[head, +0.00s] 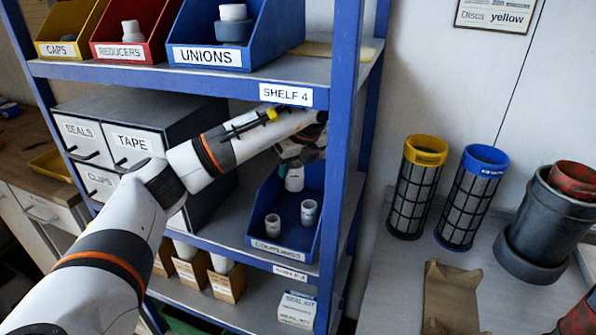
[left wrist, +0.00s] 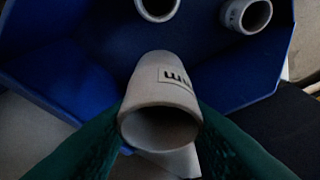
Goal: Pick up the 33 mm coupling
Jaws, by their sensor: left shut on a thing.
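A pale grey coupling (left wrist: 158,92) with a partly readable label is between the green fingers of my left gripper (left wrist: 160,128), which is shut on it. In the head view, this coupling (head: 294,179) is at the back of the blue bin on the shelf, below my left gripper (head: 302,160). Its size marking cannot be read. Two other pale couplings stand in the bin, one at the left (head: 272,224) and one at the right (head: 308,212). They also show at the top of the left wrist view. My right gripper is not in view.
The blue bin (head: 262,243) has side walls close around the gripper. A blue shelf post (head: 338,150) stands at its right and the upper shelf (head: 140,73) is above my forearm. Grey drawers (head: 110,112) stand left. Filter cylinders (head: 418,185) stand on the right bench.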

